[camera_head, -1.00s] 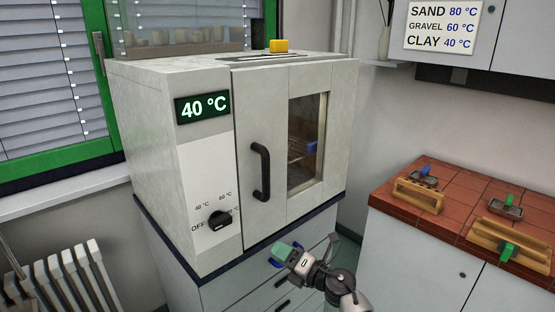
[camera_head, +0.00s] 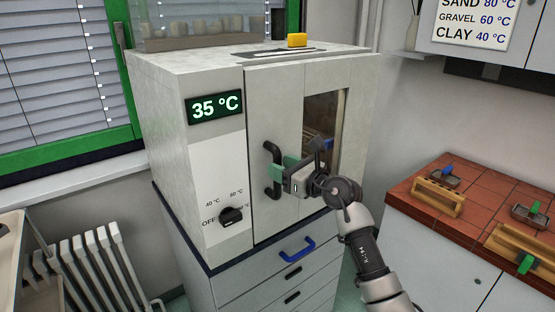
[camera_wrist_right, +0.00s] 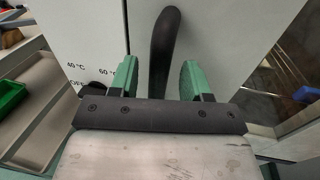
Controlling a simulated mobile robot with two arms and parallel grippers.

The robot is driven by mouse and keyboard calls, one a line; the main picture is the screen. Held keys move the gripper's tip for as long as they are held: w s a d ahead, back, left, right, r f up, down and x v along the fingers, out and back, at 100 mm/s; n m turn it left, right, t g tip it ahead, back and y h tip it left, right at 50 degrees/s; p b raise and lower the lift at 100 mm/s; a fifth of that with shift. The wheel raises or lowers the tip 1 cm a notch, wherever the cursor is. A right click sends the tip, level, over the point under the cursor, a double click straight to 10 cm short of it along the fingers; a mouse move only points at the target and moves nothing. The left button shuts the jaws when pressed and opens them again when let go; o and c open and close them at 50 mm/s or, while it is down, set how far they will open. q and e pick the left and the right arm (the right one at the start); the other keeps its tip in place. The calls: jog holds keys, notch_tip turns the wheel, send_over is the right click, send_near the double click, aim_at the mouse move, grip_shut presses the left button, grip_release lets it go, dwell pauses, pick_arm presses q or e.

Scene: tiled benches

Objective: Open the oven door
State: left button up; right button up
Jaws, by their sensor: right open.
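The oven (camera_head: 220,165) is a light grey box on a drawer cabinet. Its door (camera_head: 285,115) is shut and has a small window and a black vertical handle (camera_head: 268,155). The display reads 35 °C. My right gripper (camera_head: 280,172) is at the handle and covers part of it. In the right wrist view, the green fingers (camera_wrist_right: 158,80) are open, one on each side of the black handle (camera_wrist_right: 163,45), with gaps visible. My left gripper is not in view.
A black dial (camera_head: 230,216) sits left of the door. A blue drawer handle (camera_head: 297,250) is below. A red-tiled bench (camera_head: 410,192) with wooden moulds stands at the right. A radiator (camera_head: 100,262) and a pale tray (camera_head: 10,250) are at the left.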

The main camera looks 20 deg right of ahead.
jog(key=shift+x, duration=1)
jog(key=shift+c, duration=0.2)
grip_shut()
